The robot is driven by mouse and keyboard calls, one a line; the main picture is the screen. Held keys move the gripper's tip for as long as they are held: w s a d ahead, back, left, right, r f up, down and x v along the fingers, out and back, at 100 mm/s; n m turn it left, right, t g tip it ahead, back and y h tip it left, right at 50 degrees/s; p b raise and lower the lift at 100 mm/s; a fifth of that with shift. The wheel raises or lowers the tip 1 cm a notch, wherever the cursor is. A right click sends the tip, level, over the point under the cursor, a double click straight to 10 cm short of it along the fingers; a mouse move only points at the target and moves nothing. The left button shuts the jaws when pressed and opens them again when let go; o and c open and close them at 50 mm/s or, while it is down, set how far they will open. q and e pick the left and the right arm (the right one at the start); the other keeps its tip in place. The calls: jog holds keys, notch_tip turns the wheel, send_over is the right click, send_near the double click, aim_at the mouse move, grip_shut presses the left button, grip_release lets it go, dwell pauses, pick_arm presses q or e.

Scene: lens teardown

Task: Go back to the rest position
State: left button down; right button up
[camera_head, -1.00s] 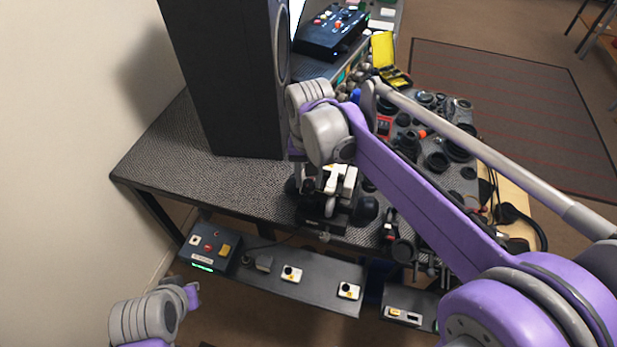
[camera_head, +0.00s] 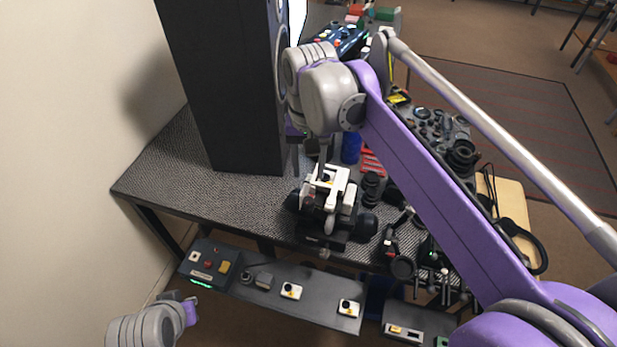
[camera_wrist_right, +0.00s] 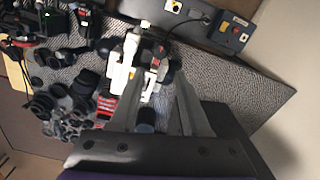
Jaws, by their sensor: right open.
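My right gripper (camera_head: 308,158) hangs over the table, just behind a white and black device (camera_head: 334,190) near the table's front edge. In the right wrist view my right gripper (camera_wrist_right: 157,90) shows two grey fingers spread apart with nothing between their tips. The same white device (camera_wrist_right: 133,65) lies beyond the fingertips there; they look apart from it. My left gripper (camera_head: 181,304) is at the lower left, off the front of the table, and its fingers are too small and partly hidden to read.
A tall black speaker (camera_head: 225,90) stands on the grey textured table (camera_head: 165,170), close to the left of my right gripper. Many lens parts and tools crowd the table's right side. A lower shelf (camera_head: 265,275) with a button box (camera_head: 208,262) runs along the front. A wall is at left.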

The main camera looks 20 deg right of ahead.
jog(key=shift+r, duration=0.3)
jog(key=s+d+f+n+t, duration=0.1)
jog(key=s+d+f+t, duration=0.1)
jog(key=s+f, duration=0.6)
jog(key=s+d+f+n+t, duration=0.2)
jog(key=s+d+f+t, duration=0.1)
jog(key=s+f, duration=0.5)
jog(key=shift+d+f+t, duration=0.3)
jog(key=shift+d+f, duration=0.05)
jog(key=shift+d, duration=0.05)
